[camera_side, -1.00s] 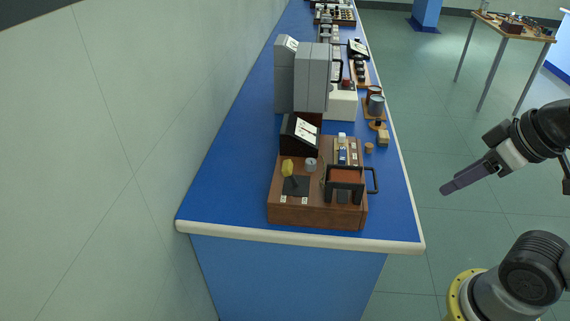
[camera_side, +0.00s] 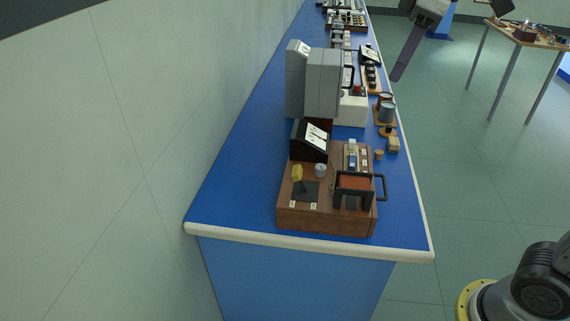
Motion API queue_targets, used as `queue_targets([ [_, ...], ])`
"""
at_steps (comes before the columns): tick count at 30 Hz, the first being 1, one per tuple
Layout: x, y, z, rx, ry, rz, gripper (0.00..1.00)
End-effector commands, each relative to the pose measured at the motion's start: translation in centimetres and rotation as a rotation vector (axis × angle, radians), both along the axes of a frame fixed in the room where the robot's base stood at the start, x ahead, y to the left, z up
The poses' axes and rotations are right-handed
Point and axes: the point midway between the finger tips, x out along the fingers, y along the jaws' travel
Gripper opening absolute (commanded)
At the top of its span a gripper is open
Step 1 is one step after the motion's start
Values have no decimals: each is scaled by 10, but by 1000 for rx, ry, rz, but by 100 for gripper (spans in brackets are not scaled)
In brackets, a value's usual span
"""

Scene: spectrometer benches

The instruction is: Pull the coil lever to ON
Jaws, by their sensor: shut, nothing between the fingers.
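The coil lever (camera_side: 297,174) has a yellow grip and rises from a dark plate (camera_side: 305,190) on the front left of a brown wooden box (camera_side: 326,221). The lever leans toward the left side of its plate. Two small white labels lie in front of the plate, too small to read. The coil (camera_side: 355,182), reddish brown in a black frame, stands on the box's right side. My gripper (camera_side: 397,76) is shut and empty at the top of the view, pointing down, well away from the lever.
A tilted meter (camera_side: 314,138) stands at the back of the box. Grey cabinets (camera_side: 322,80), cups (camera_side: 387,110) and further instruments line the blue bench (camera_side: 240,185) behind it. A black handle (camera_side: 382,187) sticks out right of the coil. The bench's left side is clear.

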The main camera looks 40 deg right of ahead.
Motion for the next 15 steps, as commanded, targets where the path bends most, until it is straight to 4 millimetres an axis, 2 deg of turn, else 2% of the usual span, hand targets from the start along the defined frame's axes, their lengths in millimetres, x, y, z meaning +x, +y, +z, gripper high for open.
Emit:
queue_targets([
  [1, 17, 7, 0, -7, 20, 24, 0],
  [8, 79, 36, -12, -34, 95, 118, 0],
  [15, 137, 74, -50, -60, 176, 204, 0],
])
